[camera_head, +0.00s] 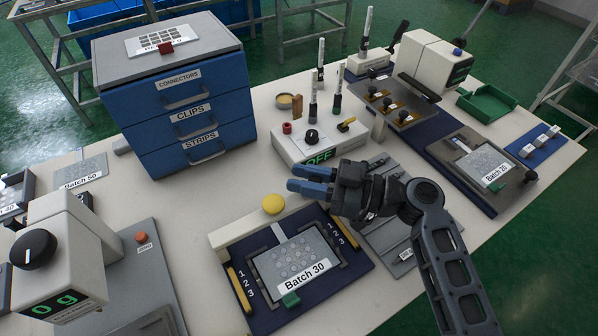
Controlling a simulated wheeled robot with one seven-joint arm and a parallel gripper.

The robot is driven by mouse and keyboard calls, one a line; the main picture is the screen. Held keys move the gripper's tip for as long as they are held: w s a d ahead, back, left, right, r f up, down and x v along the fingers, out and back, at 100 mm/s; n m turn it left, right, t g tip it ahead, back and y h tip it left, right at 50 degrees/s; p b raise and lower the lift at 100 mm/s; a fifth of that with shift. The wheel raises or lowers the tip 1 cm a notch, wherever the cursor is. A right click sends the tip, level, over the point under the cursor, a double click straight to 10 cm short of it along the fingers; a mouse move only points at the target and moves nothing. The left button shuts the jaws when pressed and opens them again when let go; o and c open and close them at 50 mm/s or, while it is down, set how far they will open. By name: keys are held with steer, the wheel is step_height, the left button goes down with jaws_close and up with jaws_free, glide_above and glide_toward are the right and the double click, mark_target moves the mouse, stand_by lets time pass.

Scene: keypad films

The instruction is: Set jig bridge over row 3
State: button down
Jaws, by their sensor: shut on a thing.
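A navy jig (341,285) stands at the front middle, with a grey film labelled Batch 30 (298,262) on it. Yellow strips marked 1, 2, 3 run along its left (241,290) and right (343,232) sides. A cream bar (240,228) with a round yellow knob (273,204) lies across its back edge, behind the 1 marks; it looks like the bridge. My gripper (306,180) is shut, its blue fingers pointing left, just behind and right of the knob. The knob shows clear of the fingers. What sits between them is hidden.
A blue drawer cabinet (180,110) stands back left. A cream box reading OFF (300,153) is behind my gripper. A Batch 20 film (485,166) lies right. A device reading 0 g (62,255) stands front left. The table between cabinet and jig is clear.

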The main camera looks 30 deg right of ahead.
steer(key=s+b, duration=0.3)
steer(key=s, duration=0.5)
steer(key=shift+s+r, duration=0.35)
steer(key=c, duration=1.2)
jaws_free()
steer(key=shift+o, duration=1.2)
steer(key=shift+f, duration=0.1)
steer(key=shift+b, duration=0.3)
